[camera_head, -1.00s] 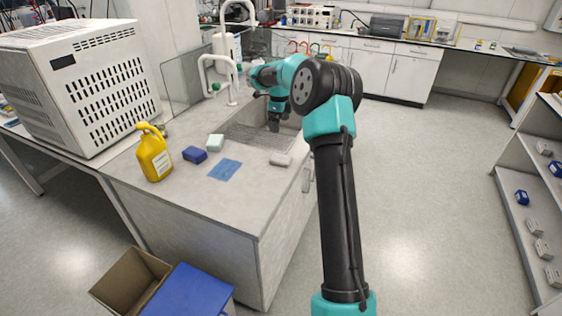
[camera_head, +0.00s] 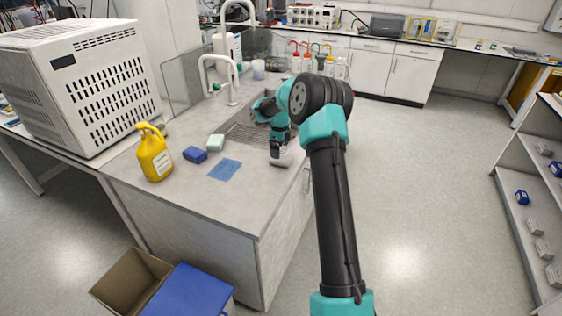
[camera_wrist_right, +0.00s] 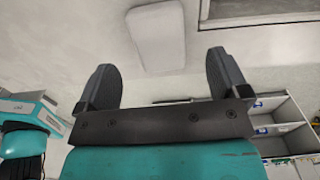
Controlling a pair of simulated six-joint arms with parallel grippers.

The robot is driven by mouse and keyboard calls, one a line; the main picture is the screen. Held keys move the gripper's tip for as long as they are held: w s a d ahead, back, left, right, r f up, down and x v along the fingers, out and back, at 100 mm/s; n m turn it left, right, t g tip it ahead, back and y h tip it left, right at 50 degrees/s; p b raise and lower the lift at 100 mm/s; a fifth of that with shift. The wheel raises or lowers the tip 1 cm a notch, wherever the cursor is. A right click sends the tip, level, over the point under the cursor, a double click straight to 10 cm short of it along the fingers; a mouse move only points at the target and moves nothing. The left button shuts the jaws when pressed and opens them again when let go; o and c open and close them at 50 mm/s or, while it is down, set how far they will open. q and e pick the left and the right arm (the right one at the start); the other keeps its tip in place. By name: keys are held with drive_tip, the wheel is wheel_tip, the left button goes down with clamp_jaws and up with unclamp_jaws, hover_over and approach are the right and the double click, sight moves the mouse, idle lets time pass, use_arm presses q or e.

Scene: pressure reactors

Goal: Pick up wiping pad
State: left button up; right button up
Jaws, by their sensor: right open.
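A small white pad (camera_head: 283,160), which looks like the wiping pad, lies flat on the grey counter near its right edge. In the right wrist view the white pad (camera_wrist_right: 157,36) lies just beyond the gap between my fingertips. My right gripper (camera_head: 277,152) is open and empty, pointing down over the pad and hiding part of it in the head view. Both dark fingers of the right gripper (camera_wrist_right: 160,65) stand wide apart in the right wrist view. My left gripper is not in view.
Behind are a sink and white faucet (camera_head: 216,67). A blue box (camera_head: 188,291) sits below the counter.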

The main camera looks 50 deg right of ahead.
drive_tip(key=shift+s+f, duration=0.15)
drive_tip(key=shift+f, duration=1.15)
drive_tip(key=shift+s+f, duration=0.1)
drive_tip(key=shift+f, duration=1.2)
drive_tip(key=c, duration=1)
drive_tip(key=shift+r, duration=0.1)
drive_tip(key=shift+r, duration=1.35)
drive_tip(key=s+a, duration=0.3)
drive_tip(key=a, duration=0.1)
drive_tip(key=s+a+r, duration=0.1)
drive_tip(key=s+a, duration=0.3)
drive_tip(key=s+a+r, duration=0.1)
drive_tip(key=s+a, duration=0.2)
drive_tip(key=a, duration=0.1)
drive_tip(key=shift+s, duration=0.3)
